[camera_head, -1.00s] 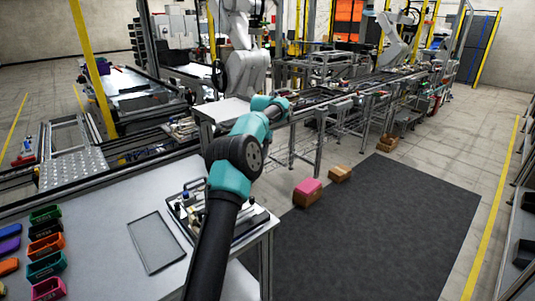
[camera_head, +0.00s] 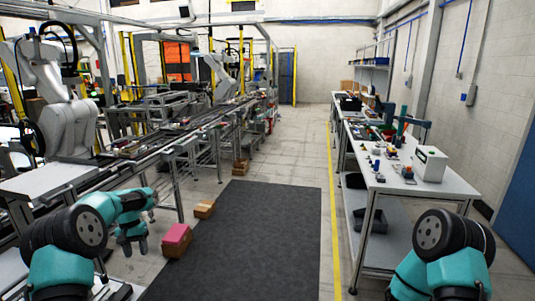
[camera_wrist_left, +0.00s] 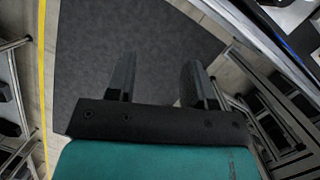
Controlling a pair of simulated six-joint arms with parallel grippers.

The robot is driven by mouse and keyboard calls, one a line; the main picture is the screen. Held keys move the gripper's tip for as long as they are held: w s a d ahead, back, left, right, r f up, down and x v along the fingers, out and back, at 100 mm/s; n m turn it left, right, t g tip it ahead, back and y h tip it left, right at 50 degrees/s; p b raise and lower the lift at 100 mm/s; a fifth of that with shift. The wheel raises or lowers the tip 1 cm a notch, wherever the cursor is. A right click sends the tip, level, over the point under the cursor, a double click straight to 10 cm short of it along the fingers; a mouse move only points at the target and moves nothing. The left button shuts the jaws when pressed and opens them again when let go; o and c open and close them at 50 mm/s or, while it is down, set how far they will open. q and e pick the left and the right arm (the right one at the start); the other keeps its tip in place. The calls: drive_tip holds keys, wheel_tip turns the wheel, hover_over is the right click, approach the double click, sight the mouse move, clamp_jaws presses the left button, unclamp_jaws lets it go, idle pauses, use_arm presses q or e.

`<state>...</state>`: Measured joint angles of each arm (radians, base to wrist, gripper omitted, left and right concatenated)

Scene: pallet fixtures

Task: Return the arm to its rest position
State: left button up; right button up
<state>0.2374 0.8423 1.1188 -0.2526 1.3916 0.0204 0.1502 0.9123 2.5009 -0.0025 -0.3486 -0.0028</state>
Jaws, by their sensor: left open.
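My left arm (camera_head: 65,240) is teal and black and comes in at the lower left of the head view. It is bent, with its gripper (camera_head: 133,247) hanging downward over the floor beside the dark mat. In the left wrist view the two dark fingers of the left gripper (camera_wrist_left: 158,68) are spread apart with nothing between them. My right arm (camera_head: 450,250) shows at the lower right of the head view, bent. Its gripper is not visible.
A dark floor mat (camera_head: 240,240) lies between the arms. Boxes, one pink-topped (camera_head: 177,238), stand at its left edge. A conveyor line (camera_head: 190,135) runs along the left. A white workbench (camera_head: 390,180) with tools stands right. The middle aisle is clear.

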use_arm(q)
drive_tip(key=s+d+f+m+t+h, duration=0.1)
drive_tip(key=s+d+f, duration=0.4)
drive_tip(key=d+f, duration=0.45)
drive_tip(key=s+d+f+t+h, duration=0.1)
drive_tip(key=s+d+f, duration=0.4)
drive_tip(key=d+f, duration=0.4)
drive_tip(key=s+d+f, duration=0.2)
drive_tip(key=s, duration=0.5)
drive_tip(key=s+d+f+t, duration=0.1)
drive_tip(key=s+d+f, duration=0.1)
drive_tip(key=s, duration=0.6)
drive_tip(key=s+d+f+n, duration=0.1)
drive_tip(key=s+d+f, duration=0.1)
drive_tip(key=s, duration=0.5)
drive_tip(key=shift+s+d+t, duration=0.3)
drive_tip(key=shift+s+t, duration=0.05)
drive_tip(key=shift+t, duration=0.05)
